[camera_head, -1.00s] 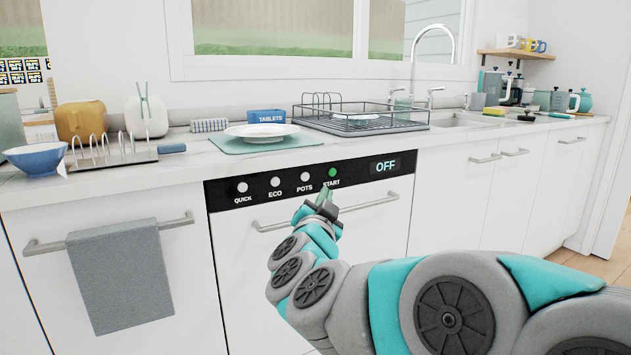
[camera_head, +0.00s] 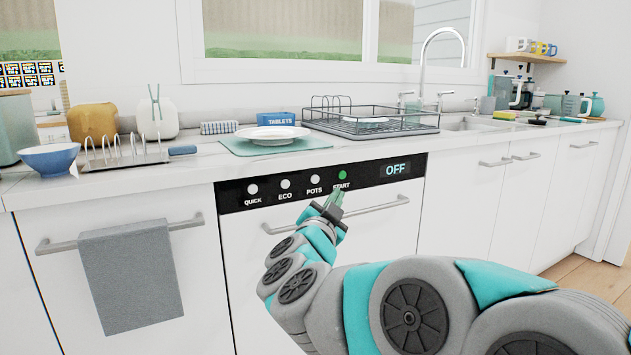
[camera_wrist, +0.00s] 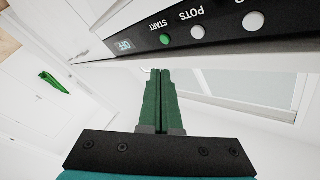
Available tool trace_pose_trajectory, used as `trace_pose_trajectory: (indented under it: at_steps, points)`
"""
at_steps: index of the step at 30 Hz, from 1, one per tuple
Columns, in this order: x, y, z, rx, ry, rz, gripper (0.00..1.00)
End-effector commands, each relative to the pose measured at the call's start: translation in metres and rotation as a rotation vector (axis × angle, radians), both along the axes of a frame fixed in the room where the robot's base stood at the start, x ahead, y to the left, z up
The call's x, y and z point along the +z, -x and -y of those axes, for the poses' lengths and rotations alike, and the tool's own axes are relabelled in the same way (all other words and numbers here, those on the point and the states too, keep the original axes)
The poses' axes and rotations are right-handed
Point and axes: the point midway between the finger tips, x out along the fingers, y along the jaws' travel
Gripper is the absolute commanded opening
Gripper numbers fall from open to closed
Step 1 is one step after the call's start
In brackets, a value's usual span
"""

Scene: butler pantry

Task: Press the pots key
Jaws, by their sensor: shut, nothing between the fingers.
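The pots key (camera_head: 315,180) is a round white button above the label POTS on the dishwasher's black control panel (camera_head: 365,173). It also shows in the wrist view (camera_wrist: 197,32), where the panel lies upside down. The quick key (camera_head: 253,189) and eco key (camera_head: 285,184) are white, and the start key (camera_head: 343,175) is green. The display reads OFF. My gripper (camera_head: 336,195) is shut and empty, just below the panel near the START label. In the wrist view its green fingers (camera_wrist: 160,72) lie together, pointing toward the panel, apart from the keys.
A handle bar (camera_head: 375,208) crosses the dishwasher door below the panel. Above, the counter holds a plate (camera_head: 272,132) on a mat, a tablets box (camera_head: 276,119) and a dish rack (camera_head: 370,128). A grey towel (camera_head: 130,275) hangs at left.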

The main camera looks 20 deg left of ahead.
Motion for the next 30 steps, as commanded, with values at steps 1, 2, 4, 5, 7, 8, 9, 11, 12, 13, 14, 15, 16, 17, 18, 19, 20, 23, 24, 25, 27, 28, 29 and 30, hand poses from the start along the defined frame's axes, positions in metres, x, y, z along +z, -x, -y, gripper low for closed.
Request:
trace_pose_trajectory:
  at_steps: [1, 2, 4, 5, 7, 8, 9, 11, 12, 13, 14, 15, 16, 17, 18, 19, 20, 23, 24, 25, 27, 28, 29, 30]
  points:
    - [-0.001, -0.004, -0.005, 0.0, 0.0, 0.0, 0.0]
    - [0.0, -0.006, -0.008, -0.001, 0.0, 0.001, 0.0]
    - [0.001, -0.012, -0.014, -0.001, -0.002, 0.003, 0.0]
    - [0.001, -0.015, -0.017, -0.001, -0.002, 0.003, 0.0]
    - [0.0, -0.021, -0.025, -0.001, -0.001, 0.002, 0.0]
    - [0.0, -0.024, -0.028, -0.002, -0.001, 0.002, 0.0]
    - [0.0, -0.028, -0.032, -0.003, -0.002, 0.002, 0.0]
    - [0.005, -0.033, -0.037, -0.004, -0.001, 0.003, 0.0]
    - [0.005, -0.035, -0.04, -0.003, -0.001, 0.003, 0.0]
    - [0.004, -0.037, -0.043, -0.003, -0.001, 0.002, 0.0]
    - [0.004, -0.039, -0.045, -0.001, 0.0, 0.002, 0.0]
    - [0.003, -0.041, -0.048, -0.001, 0.001, 0.002, 0.0]
    - [0.002, -0.042, -0.049, -0.001, 0.001, 0.001, 0.0]
    - [0.002, -0.043, -0.051, -0.001, 0.001, 0.001, 0.0]
    - [0.002, -0.044, -0.052, -0.001, 0.0, 0.001, 0.0]
    - [0.001, -0.045, -0.052, -0.001, 0.0, 0.001, 0.0]
    - [0.002, -0.045, -0.053, -0.001, 0.0, 0.002, 0.0]
    - [0.001, -0.045, -0.053, 0.0, -0.001, 0.002, 0.0]
    - [0.001, -0.045, -0.053, 0.0, -0.001, 0.002, 0.0]
    - [0.001, -0.045, -0.052, 0.0, -0.001, 0.002, 0.0]
    - [0.001, -0.045, -0.052, -0.001, -0.001, 0.002, 0.0]
    - [0.001, -0.045, -0.052, 0.0, -0.001, 0.002, 0.0]
    - [0.001, -0.045, -0.052, -0.001, -0.001, 0.002, 0.0]
    - [0.001, -0.045, -0.052, -0.001, -0.001, 0.002, 0.0]
